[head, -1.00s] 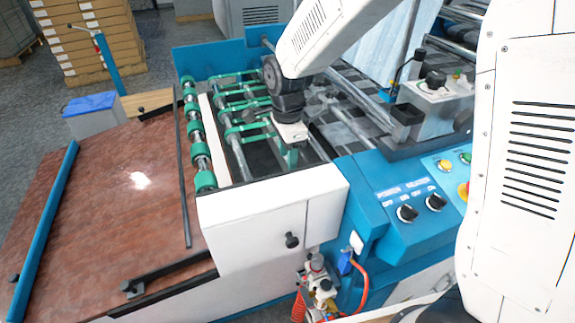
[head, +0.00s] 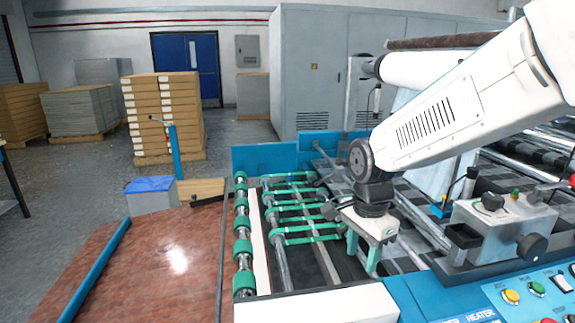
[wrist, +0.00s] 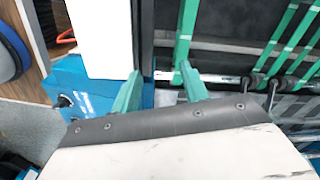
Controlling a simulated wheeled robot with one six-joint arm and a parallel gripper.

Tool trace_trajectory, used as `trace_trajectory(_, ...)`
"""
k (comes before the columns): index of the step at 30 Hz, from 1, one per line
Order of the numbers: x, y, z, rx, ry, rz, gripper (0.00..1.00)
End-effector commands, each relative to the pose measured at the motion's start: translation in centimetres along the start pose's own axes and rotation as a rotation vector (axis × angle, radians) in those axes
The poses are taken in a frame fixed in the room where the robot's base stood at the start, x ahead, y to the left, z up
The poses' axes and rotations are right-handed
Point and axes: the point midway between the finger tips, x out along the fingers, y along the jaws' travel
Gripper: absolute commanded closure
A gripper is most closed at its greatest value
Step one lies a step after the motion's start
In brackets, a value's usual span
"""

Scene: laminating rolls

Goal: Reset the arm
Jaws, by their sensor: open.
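My gripper (head: 362,259) hangs from my white arm above the laminating machine, pointing down over the roller section. It has two green fingers set apart, with nothing between them. In the wrist view, the gripper (wrist: 160,85) shows the two green fingers apart, over the edge between a white panel and the dark belt bed. The green belts (head: 293,215) and rollers with green rings (head: 243,245) lie to the left of the gripper in the head view. I cannot tell the exact height of the fingertips above the machine.
A reddish-brown feed table (head: 165,255) with a blue bar lies at the left. A control box with knobs (head: 505,225) and a blue button panel (head: 530,290) stand at the right. Stacked boxes (head: 165,112) and a blue door (head: 186,68) are behind, with open floor between.

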Motion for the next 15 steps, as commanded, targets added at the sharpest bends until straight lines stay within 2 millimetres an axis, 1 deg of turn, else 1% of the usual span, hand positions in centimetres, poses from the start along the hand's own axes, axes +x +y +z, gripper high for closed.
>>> trace_trajectory(1,-1.4,1.6,-0.4,-0.056,0.004,-0.011,0.55)
trace_trajectory(5,-3.9,5.6,-0.9,-0.23,0.012,-0.023,0.55)
trace_trajectory(6,-4.6,6.9,-1.1,-0.283,0.015,-0.027,0.55)
trace_trajectory(8,-5.5,8.8,-1.1,-0.364,0.02,-0.032,0.55)
trace_trajectory(12,-7.1,13.2,-1.1,-0.55,0.035,-0.042,0.55)
trace_trajectory(14,-7.6,15.0,-1.0,-0.631,0.043,-0.045,0.55)
trace_trajectory(15,-7.8,16.3,-0.8,-0.685,0.047,-0.045,0.55)
